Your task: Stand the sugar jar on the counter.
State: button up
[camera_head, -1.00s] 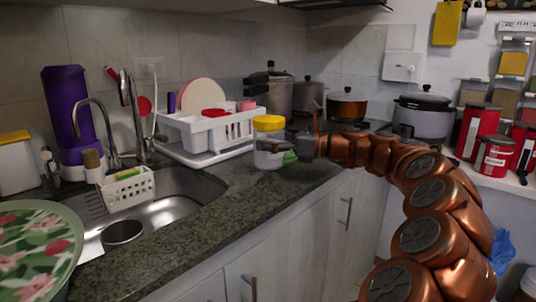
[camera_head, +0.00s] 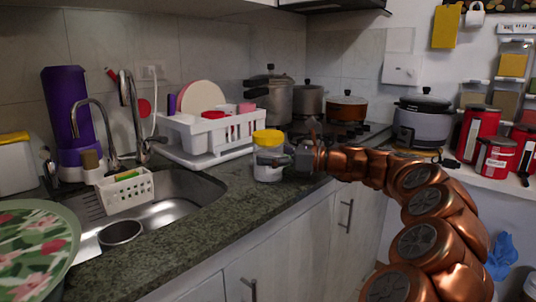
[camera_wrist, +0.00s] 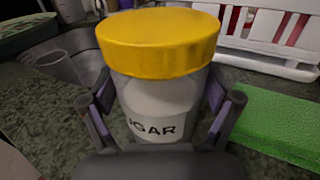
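The sugar jar (camera_head: 268,173) is a clear-white jar with a yellow lid, upright at the counter (camera_head: 215,215) just right of the sink. Its base appears to be at the counter top, but I cannot tell whether it touches. In the wrist view, the jar (camera_wrist: 160,98) fills the middle, with part of its SUGAR label showing. My gripper (camera_head: 275,160) reaches in from the right, its fingers on both sides of the jar's body. In the wrist view, the pads of my gripper (camera_wrist: 160,100) appear closed against the jar. Its base is hidden there.
A white dish rack (camera_head: 215,135) stands behind the jar. The sink (camera_head: 165,205) with a metal cup (camera_head: 120,232) lies to the left. The counter in front is clear.

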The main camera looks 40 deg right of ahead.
jog(key=shift+o, duration=0.5)
jog(key=shift+s+d+r, duration=0.1)
jog(key=shift+s, duration=0.05)
jog(key=p+v, duration=0.2)
jog(key=v, duration=0.9)
jog(key=shift+s+d+p, duration=0.1)
jog(key=shift+p, duration=0.2)
jog(key=shift+s+d, duration=0.1)
jog(key=shift+s, duration=0.1)
